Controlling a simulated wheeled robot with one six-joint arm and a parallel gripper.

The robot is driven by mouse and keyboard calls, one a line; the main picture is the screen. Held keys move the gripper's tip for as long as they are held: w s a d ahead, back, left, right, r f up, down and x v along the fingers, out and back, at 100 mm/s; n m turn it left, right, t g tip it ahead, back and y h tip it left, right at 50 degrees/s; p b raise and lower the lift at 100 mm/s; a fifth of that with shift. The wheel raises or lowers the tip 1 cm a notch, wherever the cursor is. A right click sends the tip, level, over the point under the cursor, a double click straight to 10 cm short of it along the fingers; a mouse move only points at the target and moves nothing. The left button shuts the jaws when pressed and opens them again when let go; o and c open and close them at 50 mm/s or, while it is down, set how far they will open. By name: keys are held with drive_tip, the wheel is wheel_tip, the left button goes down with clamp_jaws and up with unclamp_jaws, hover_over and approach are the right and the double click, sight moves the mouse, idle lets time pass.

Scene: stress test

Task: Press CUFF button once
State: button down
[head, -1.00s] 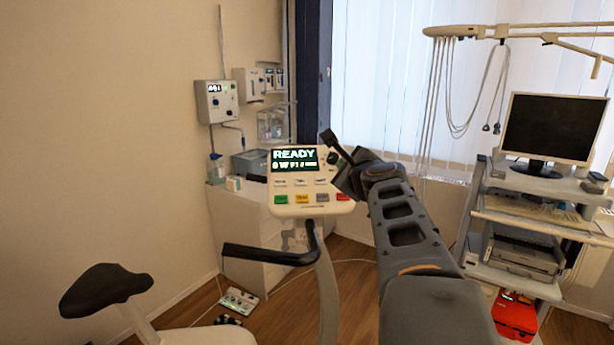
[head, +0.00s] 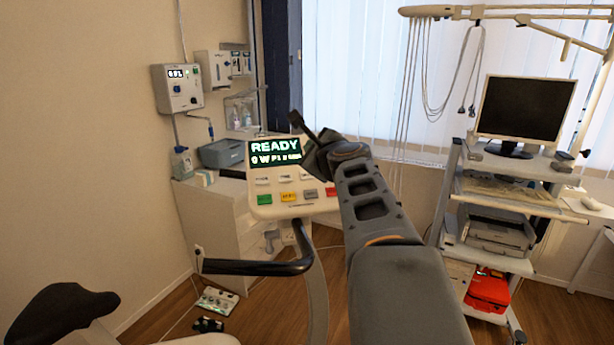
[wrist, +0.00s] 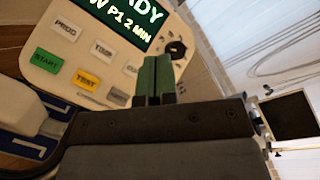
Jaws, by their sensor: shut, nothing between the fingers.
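The bike's cream console (head: 262,209) has a lit screen (head: 275,152) reading READY. The wrist view shows grey PROG (wrist: 67,29) and TIME (wrist: 103,48) buttons, a green START button (wrist: 47,61) and a yellow TEST button (wrist: 85,80). A grey button (wrist: 118,97) sits right of TEST; its label is too small to read, and I cannot read CUFF anywhere. My gripper (wrist: 153,78) is shut and empty, its fingers over the console's right part, hiding some of it. I cannot tell whether they touch it. In the head view my gripper (head: 312,160) overlaps the console's upper right corner.
A black handlebar (head: 255,267) curves in front of the console, and a dark saddle (head: 62,315) is at lower left. A white cabinet (head: 215,225) stands behind. A cart (head: 505,245) with a monitor (head: 525,113) stands to the right. A black knob (wrist: 175,48) is beside the screen.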

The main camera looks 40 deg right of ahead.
sight(307, 175)
drive_tip(key=w+f+b, duration=0.1)
drive_tip(key=w+d+f+b, duration=0.1)
drive_tip(key=f+b, duration=0.1)
drive_tip(key=w+f+b, duration=0.1)
drive_tip(key=f, duration=0.1)
drive_tip(key=shift+w+d, duration=0.15)
drive_tip(key=shift+d, duration=0.05)
drive_tip(key=shift+w+d+f+b, duration=0.3)
drive_tip(key=shift+w+f+b, duration=0.45)
drive_tip(key=shift+f+b, duration=0.15)
idle(1.5)
drive_tip(key=shift+w+d+f+b, duration=0.1)
drive_tip(key=shift+w+f+b, duration=0.2)
drive_tip(key=shift+b, duration=0.15)
drive_tip(key=shift+w+d+f+b, duration=0.1)
drive_tip(key=shift+w+f+b, duration=0.05)
drive_tip(key=shift+f+b, duration=0.15)
idle(0.6)
drive_tip(key=shift+r, duration=0.1)
drive_tip(key=shift+s+r+p, duration=0.45)
drive_tip(key=shift+r+p, duration=0.05)
drive_tip(key=shift+r, duration=0.05)
drive_tip(key=shift+a+r, duration=0.1)
drive_tip(key=shift+a, duration=0.1)
